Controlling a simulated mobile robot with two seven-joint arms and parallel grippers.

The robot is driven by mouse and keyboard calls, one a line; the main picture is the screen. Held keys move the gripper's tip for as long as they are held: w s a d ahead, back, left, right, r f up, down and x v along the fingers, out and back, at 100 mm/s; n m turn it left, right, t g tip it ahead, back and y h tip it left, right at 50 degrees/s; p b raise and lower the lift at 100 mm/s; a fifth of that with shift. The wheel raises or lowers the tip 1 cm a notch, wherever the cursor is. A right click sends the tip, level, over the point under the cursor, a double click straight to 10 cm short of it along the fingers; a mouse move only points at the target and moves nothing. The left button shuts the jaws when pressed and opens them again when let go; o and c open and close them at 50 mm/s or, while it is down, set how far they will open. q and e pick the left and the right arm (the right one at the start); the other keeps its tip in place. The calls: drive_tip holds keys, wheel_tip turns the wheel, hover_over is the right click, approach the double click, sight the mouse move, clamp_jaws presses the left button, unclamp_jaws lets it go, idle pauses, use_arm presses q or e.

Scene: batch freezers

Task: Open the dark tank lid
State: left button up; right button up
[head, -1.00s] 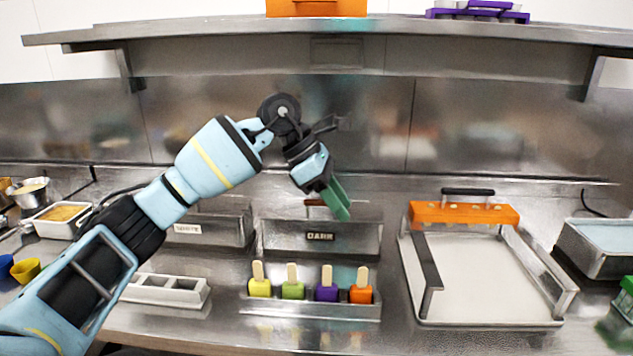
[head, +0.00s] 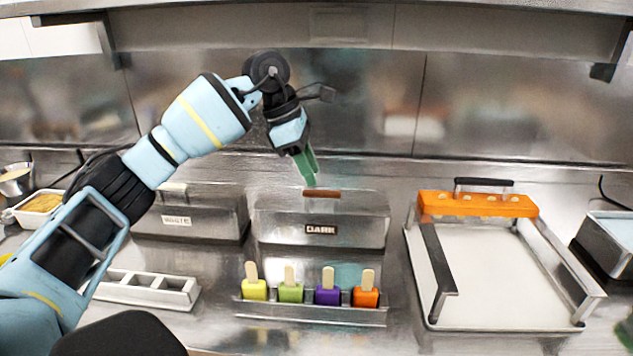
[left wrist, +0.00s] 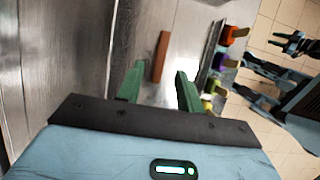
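The dark tank (head: 285,232) is a metal box with a DARK label (head: 321,229), at the back centre in the head view. Its lid (head: 283,204) looks shut and carries a brown bar handle (head: 322,194). My left gripper (head: 309,180) has green fingers pointing down, just above the handle. In the left wrist view the gripper (left wrist: 159,71) is open and empty, with the handle (left wrist: 161,56) lined up between and beyond its fingertips. Whether they touch is not clear. A green sliver (head: 625,333) at the right edge may be my right gripper; its state is hidden.
A tank with a WHITE label (head: 212,222) stands just left. A holder (head: 310,314) with several coloured popsicles is in front. A metal frame tray with an orange bar (head: 477,204) stands right. An empty mould (head: 147,290) lies front left.

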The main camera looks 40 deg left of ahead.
sight(321, 191)
use_arm(q)
drive_tip(key=shift+x, duration=1.9)
drive_tip(key=shift+c, duration=0.3)
clamp_jaws()
